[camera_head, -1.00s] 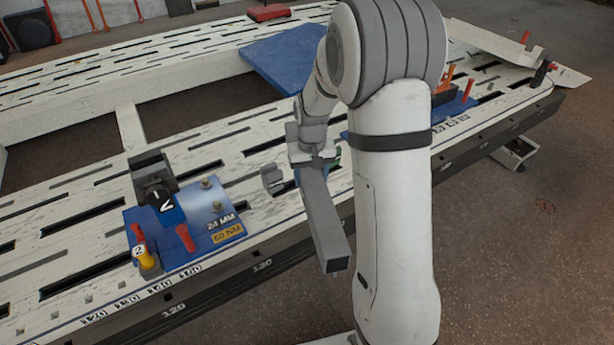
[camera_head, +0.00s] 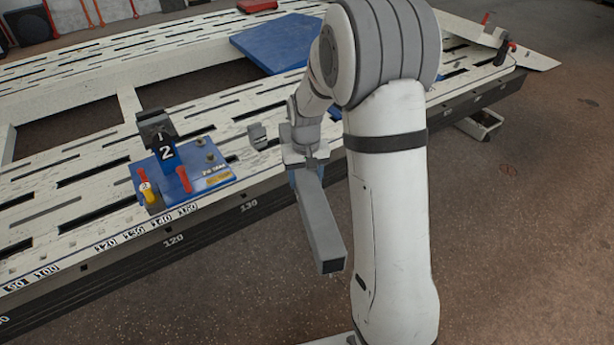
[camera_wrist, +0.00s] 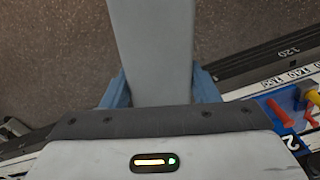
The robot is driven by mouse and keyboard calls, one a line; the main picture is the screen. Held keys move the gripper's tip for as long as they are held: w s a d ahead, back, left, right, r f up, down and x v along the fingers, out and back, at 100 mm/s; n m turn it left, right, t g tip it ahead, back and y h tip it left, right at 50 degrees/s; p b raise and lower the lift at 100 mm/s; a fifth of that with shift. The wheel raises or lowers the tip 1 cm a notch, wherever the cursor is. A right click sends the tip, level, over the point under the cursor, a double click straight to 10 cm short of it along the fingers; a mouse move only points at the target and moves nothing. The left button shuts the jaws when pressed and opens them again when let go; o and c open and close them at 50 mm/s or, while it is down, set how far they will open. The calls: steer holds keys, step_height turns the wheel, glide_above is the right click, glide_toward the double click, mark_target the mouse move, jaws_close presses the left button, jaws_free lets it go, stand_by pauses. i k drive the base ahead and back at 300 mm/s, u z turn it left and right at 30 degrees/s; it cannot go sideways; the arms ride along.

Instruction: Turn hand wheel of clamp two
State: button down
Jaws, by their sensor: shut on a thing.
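Clamp two is a blue plate (camera_head: 212,172) on the bench, with a dark grey jaw block (camera_head: 155,127) and a white "2" on a blue upright. It carries red handles (camera_head: 183,179) and a yellow piece (camera_head: 149,193); I cannot make out which part is the hand wheel. In the wrist view, part of this clamp (camera_wrist: 270,101) shows at the right edge. My gripper (camera_wrist: 160,88) is shut on a long grey rectangular bar (camera_head: 318,225), its blue fingers on either side. The bar hangs over the bench's front edge, right of the clamp and apart from it.
The white slotted bench (camera_head: 60,215) has numbers along its front edge. A small grey block (camera_head: 257,135) stands between clamp and arm. A blue panel (camera_head: 285,45) lies behind. Brown floor (camera_head: 220,300) is free in front. My arm hides part of the bench.

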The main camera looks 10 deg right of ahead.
mark_target(160, 137)
steer(key=u, duration=0.05)
steer(key=k, duration=1.05)
steer(key=u, duration=0.6)
steer(key=i, duration=1)
steer(key=u, duration=0.05)
